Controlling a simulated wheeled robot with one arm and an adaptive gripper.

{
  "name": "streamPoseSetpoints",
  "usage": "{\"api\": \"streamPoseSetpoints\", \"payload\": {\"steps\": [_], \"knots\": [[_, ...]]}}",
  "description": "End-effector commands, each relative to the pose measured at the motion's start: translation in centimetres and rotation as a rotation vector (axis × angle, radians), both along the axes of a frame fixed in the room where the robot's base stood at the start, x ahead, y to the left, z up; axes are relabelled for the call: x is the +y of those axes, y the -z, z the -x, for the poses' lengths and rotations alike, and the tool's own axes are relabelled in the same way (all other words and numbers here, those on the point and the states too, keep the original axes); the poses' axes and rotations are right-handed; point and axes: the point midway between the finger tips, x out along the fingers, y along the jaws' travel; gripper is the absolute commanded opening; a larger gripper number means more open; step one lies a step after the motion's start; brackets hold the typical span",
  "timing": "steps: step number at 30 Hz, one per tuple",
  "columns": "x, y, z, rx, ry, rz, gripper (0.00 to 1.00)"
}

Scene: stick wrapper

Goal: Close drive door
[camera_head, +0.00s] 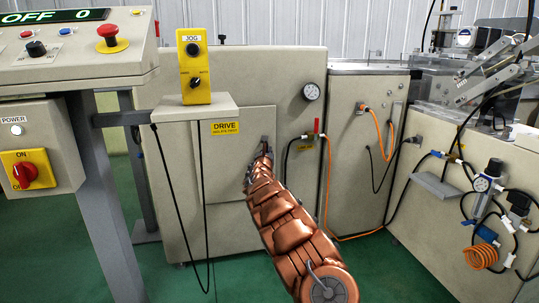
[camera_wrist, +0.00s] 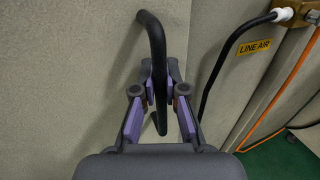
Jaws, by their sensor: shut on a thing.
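In the wrist view, my gripper (camera_wrist: 160,72) is shut on the black door handle (camera_wrist: 153,40), a bent bar between the two purple-sided fingers.
A yellow JOG box (camera_head: 194,66) stands on a small shelf (camera_head: 195,108) above the door, with a black cable hanging down past the door's left side. A red valve (camera_head: 316,127) and hoses are to the right. The LINE AIR label (camera_wrist: 254,47) shows right of my gripper.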

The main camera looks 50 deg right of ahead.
Motion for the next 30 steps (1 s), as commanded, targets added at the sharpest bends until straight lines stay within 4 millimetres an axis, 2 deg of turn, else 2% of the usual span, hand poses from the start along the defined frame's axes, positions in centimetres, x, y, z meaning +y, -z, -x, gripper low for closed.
{"api": "streamPoseSetpoints", "payload": {"steps": [7,8,15,30], "knots": [[0.07,-0.23,-0.1,-0.002,-0.002,0.002,0.0],[0.07,-0.24,-0.1,-0.002,-0.002,0.002,0.12],[-0.02,-0.16,0.0,-0.001,0.0,0.002,0.37],[0.43,-0.42,0.34,-0.001,0.0,0.004,0.37]]}}
